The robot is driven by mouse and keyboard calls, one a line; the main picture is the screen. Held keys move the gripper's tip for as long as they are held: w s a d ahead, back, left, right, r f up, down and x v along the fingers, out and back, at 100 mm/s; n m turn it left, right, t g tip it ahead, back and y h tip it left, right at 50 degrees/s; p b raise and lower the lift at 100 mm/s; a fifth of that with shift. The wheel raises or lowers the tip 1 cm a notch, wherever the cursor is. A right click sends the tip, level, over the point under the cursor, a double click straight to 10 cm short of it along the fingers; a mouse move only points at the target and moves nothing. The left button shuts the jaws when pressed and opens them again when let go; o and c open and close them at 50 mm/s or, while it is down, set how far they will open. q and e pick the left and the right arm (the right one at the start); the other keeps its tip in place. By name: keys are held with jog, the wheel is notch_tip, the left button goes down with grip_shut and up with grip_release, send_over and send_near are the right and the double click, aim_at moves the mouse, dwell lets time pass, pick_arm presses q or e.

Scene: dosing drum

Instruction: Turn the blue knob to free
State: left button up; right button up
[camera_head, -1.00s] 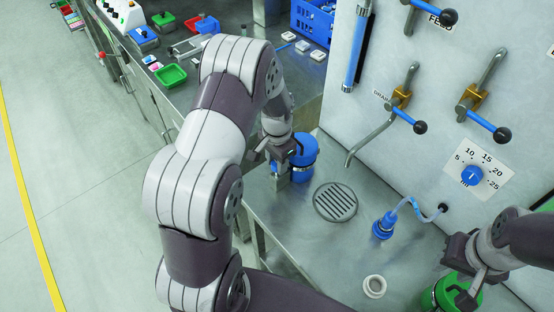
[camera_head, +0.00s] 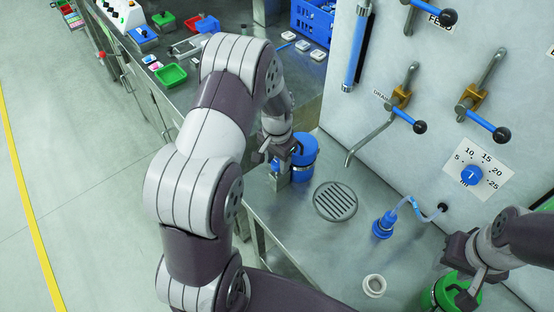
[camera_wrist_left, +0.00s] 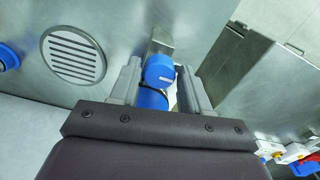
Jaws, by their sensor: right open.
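A round blue knob (camera_wrist_left: 159,72) on a metal block (camera_wrist_left: 161,42) sits between the fingertips of my left gripper (camera_wrist_left: 160,80) in the left wrist view. The fingers stand apart on both sides of it; I cannot tell whether they touch it. In the head view my left gripper (camera_head: 276,152) is beside a blue canister (camera_head: 304,158) on the steel bench, and partly hides the knob. My right gripper (camera_head: 462,282) is open at a green container (camera_head: 443,292) at the lower right. Another blue knob (camera_head: 471,175) is on the numbered wall dial.
A round drain grate (camera_head: 335,201), a blue hose fitting (camera_head: 383,226) and a white ring (camera_head: 374,285) are on the bench. A drain spout (camera_head: 367,144) and blue-handled valves project from the wall panel. Small trays (camera_head: 171,75) stand on the back counter.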

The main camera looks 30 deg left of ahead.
aim_at(277, 162)
pick_arm(q)
notch_tip(277, 162, up, 13)
jog(key=b, duration=0.2)
jog(key=shift+f, duration=0.2)
jog(key=shift+s, duration=0.1)
jog(key=s+d+f+n, duration=0.1)
jog(key=s+d, duration=0.3)
jog(key=s, duration=0.3)
jog(key=s+d+f+n+t, duration=0.1)
jog(key=s+d+f, duration=0.1)
jog(key=s+d, duration=0.2)
jog(key=s, duration=0.2)
jog(key=shift+s, duration=0.4)
